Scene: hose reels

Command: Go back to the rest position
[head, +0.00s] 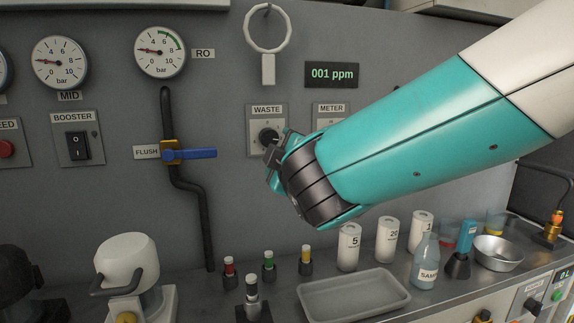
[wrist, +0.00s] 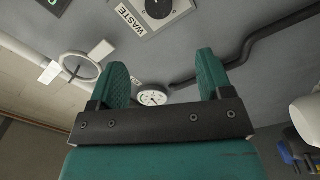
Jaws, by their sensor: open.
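My gripper (wrist: 162,85) shows in the wrist view with its two teal fingers spread apart and nothing between them. In the head view my arm reaches in from the right, and the dark and teal end of it is in front of the panel, close to the WASTE knob (head: 268,138). The fingertips are mostly hidden there, and I cannot tell whether they touch the knob. The WASTE plate (wrist: 150,15) also shows at the top of the wrist view, beyond the fingers. The METER plate (head: 331,112) is partly covered by my arm.
The grey panel carries gauges (head: 160,51), a BOOSTER switch (head: 78,147), a blue FLUSH lever (head: 190,154) and a hanging ring (head: 268,31). Below stand white canisters (head: 386,240), a sample bottle (head: 425,262), a grey tray (head: 354,296), a metal bowl (head: 497,254) and small coloured-top vials (head: 269,263).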

